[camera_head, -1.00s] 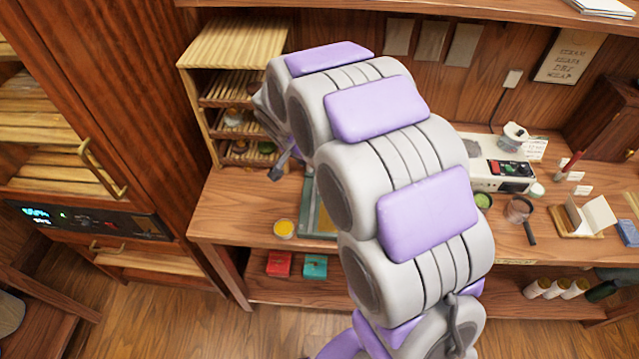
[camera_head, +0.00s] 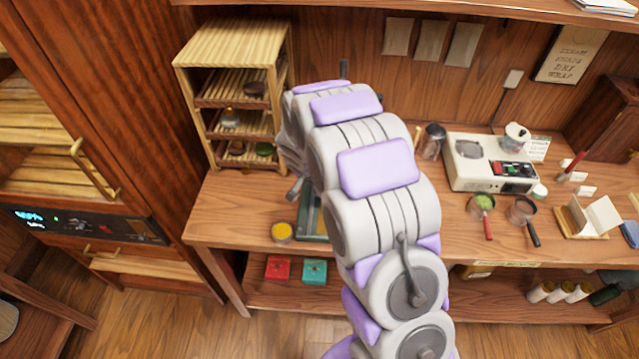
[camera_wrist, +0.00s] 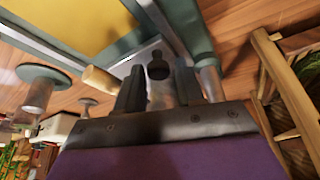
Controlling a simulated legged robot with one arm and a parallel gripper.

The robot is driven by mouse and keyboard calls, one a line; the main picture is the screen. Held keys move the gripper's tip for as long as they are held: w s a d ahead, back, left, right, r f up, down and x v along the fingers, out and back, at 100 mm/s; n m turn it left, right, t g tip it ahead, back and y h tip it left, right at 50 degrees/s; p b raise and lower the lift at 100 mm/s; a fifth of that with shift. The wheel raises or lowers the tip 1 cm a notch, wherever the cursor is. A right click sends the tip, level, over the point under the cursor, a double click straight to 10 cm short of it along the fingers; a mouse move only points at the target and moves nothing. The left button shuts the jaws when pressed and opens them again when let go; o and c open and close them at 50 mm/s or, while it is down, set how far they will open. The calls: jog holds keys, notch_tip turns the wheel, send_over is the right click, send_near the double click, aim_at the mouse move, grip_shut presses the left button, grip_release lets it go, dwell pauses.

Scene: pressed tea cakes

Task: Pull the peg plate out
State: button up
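In the wrist view, a grey metal plate (camera_wrist: 138,57) sits at the corner of a teal frame (camera_wrist: 200,40). A black knob (camera_wrist: 158,66) stands on or by this plate; I cannot tell if it is the peg plate. A wooden handle (camera_wrist: 100,80) points out to the left of it. My gripper (camera_wrist: 158,82) is open, its dark fingers on either side of the knob in the picture; contact cannot be told. In the head view, the teal-framed device (camera_head: 309,222) stands on the bench, mostly hidden behind my arm, as is my gripper.
A wooden rack (camera_head: 232,45) stands at the back left of the bench. A yellow cup (camera_head: 282,232) is beside the teal device. A white machine (camera_head: 492,165), a green strainer (camera_head: 483,203) and a dark strainer (camera_head: 522,210) are to the right. The bench front left is clear.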

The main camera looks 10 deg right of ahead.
grip_shut()
dwell(0.4)
